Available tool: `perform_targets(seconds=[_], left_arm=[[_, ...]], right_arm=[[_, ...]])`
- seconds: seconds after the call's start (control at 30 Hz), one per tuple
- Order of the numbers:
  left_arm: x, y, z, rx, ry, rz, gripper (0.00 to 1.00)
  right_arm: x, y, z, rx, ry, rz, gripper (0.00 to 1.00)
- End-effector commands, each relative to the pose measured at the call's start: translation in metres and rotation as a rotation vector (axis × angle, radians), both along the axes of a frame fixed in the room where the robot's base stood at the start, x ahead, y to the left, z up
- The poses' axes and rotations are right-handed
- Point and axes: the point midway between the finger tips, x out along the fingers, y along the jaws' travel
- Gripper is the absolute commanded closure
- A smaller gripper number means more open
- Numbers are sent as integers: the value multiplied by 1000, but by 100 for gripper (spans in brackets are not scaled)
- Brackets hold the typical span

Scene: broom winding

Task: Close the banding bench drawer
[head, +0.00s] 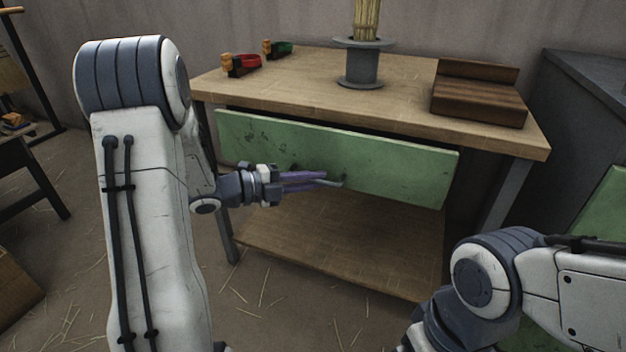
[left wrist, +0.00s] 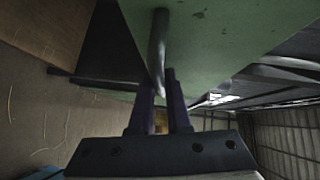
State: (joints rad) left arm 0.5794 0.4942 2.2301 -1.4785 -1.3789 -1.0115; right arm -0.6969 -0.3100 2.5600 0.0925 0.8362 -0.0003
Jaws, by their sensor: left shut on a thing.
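The banding bench (head: 300,88) has a wooden top and a wide green drawer (head: 395,170) under it. The drawer front stands a little out from the bench, with a dark gap above it. My left gripper (head: 318,180) is shut on the drawer's grey bar handle (head: 335,183). In the left wrist view the handle (left wrist: 158,50) runs down between the two purple fingers (left wrist: 160,95), with the green drawer front (left wrist: 225,30) behind it. My right arm shows at the lower right of the head view, but its gripper is out of view.
On the bench top are a grey spool stand (head: 362,65) holding bristles (head: 367,18), a dark wooden block (head: 478,95), and red (head: 250,62) and green (head: 284,48) items. A lower shelf (head: 330,245) is bare. A grey cabinet (head: 590,80) stands at right.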

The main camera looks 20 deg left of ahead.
Motion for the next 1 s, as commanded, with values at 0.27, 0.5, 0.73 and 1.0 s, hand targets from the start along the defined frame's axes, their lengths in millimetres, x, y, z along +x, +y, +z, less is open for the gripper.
perform_targets(seconds=[0.27,0.5,0.73,1.0], left_arm=[[38,-1,0,2,1,-1,100],[48,-1,0,2,1,5,100],[48,-1,0,2,-1,5,56],[47,-1,0,1,0,3,56]], right_arm=[[0,0,5,0,0,0,0],[0,0,5,0,0,0,0],[0,0,5,0,0,0,0],[0,0,5,0,0,0,0]])
